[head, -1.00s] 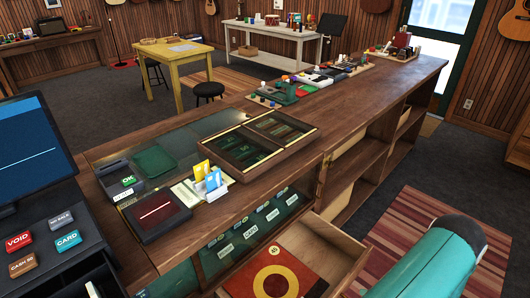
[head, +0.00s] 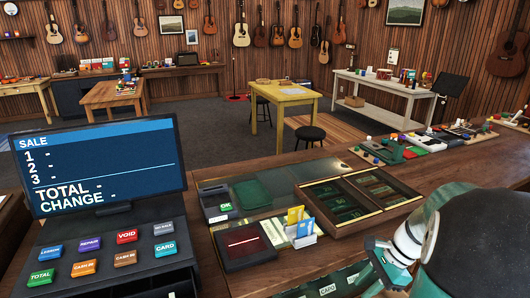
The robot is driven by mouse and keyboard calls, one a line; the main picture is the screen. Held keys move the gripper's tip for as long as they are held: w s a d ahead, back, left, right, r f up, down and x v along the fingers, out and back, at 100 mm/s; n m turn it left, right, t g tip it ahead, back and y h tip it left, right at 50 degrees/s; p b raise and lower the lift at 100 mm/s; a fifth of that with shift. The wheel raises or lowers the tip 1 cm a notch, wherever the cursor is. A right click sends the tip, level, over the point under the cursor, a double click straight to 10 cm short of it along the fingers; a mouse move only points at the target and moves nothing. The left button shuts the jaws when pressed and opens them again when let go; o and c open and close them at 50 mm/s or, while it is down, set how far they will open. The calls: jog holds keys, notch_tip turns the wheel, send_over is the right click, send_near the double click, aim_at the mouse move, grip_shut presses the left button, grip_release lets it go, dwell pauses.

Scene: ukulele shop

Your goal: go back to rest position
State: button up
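My gripper (head: 388,266) is at the lower right, in front of the counter's near side, below a white wrist part and my large teal and black arm link. It is small and partly hidden, so I cannot tell whether its fingers are open or shut. I see nothing clearly held in it. My arm link covers the right part of the counter front.
The wooden counter (head: 350,233) carries a register screen (head: 98,165) with colored keys, a card terminal (head: 222,203), a dark red-lined pad (head: 243,246), a card holder (head: 300,233) and a wooden tray (head: 330,222). A yellow table (head: 283,95) and black stool (head: 309,133) stand beyond.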

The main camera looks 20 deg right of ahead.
jog(key=s+a+r+n+t+h, duration=0.2)
jog(key=a+r+n, duration=0.5)
jog(key=a+n, duration=0.2)
jog(key=s+a+r+n+t+h, duration=0.2)
jog(key=a+r+n, duration=0.4)
jog(key=a+n, duration=0.4)
jog(key=s+a+h, duration=0.1)
jog(key=a, duration=0.3)
jog(key=shift+s+r, duration=0.25)
jog(key=shift+r, duration=0.1)
jog(key=shift+d, duration=0.15)
